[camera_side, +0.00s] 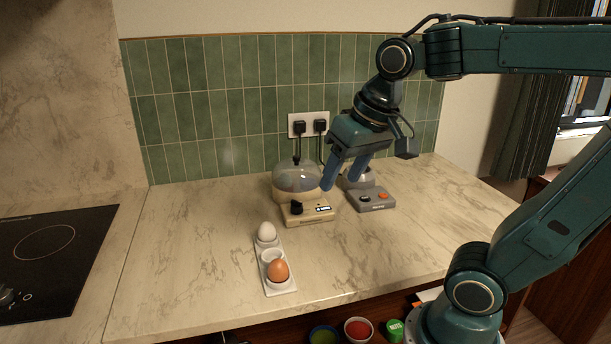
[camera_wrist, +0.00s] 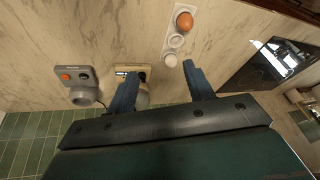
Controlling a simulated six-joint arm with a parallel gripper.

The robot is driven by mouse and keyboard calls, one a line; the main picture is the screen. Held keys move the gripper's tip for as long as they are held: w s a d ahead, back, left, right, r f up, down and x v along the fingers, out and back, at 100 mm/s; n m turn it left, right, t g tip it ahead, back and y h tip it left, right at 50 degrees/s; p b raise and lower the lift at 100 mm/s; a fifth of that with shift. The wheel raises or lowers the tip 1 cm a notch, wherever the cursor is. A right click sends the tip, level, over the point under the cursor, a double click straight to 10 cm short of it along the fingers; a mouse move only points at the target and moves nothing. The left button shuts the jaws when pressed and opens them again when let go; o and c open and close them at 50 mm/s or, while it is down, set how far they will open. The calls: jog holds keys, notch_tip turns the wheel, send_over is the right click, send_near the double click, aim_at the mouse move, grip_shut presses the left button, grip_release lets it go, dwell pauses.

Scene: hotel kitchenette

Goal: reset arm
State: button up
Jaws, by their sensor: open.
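My gripper (camera_side: 342,175) is raised above the counter, its two blue fingers spread apart with nothing between them. In the side view it is in front of the gap between the egg cooker and the grey appliance. In the wrist view the open fingers of my gripper (camera_wrist: 160,88) point toward the counter. My arm reaches in from the right and is bent at the elbow.
A cream egg cooker (camera_side: 308,212) with a clear lid and a grey appliance (camera_side: 376,200) stand near the tiled wall. A white tray (camera_side: 273,257) holds a white egg (camera_side: 266,231) and a brown egg (camera_side: 278,270). A black hob (camera_side: 50,262) is at left.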

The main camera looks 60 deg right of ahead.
jog(key=s+a+f+n+t, duration=0.1)
jog(key=s+a+f+n, duration=0.1)
jog(key=s, duration=0.4)
jog(key=shift+f+n, duration=0.45)
jog(key=shift+n, duration=0.65)
